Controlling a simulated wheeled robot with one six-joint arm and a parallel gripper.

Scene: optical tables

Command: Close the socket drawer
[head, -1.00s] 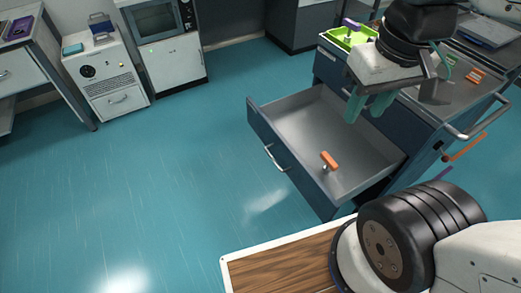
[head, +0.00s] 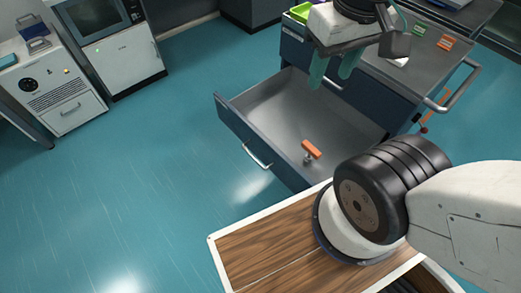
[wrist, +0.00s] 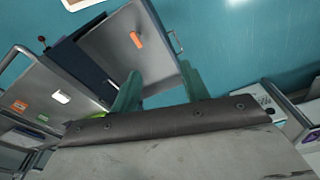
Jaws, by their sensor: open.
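The socket drawer (head: 270,118) is pulled far out of the dark blue cabinet (head: 376,97). Its silver handle (head: 257,155) is on the front panel, facing left. An orange-handled item (head: 311,149) lies inside on the grey drawer floor. My gripper (head: 332,78) has green fingers that are spread apart and empty, above the back part of the drawer near the cabinet. In the wrist view, the drawer (wrist: 113,43) lies beyond my gripper (wrist: 158,88), and its handle (wrist: 177,42) shows at the right. I cannot tell the exact height of the fingers above the drawer.
The cabinet top holds a green bin (head: 300,12) and orange blocks (head: 446,42). A side rail (head: 452,88) sticks out at the cabinet's right. A white cabinet with a microwave (head: 100,18) stands at the upper left. The blue floor left of the drawer is clear.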

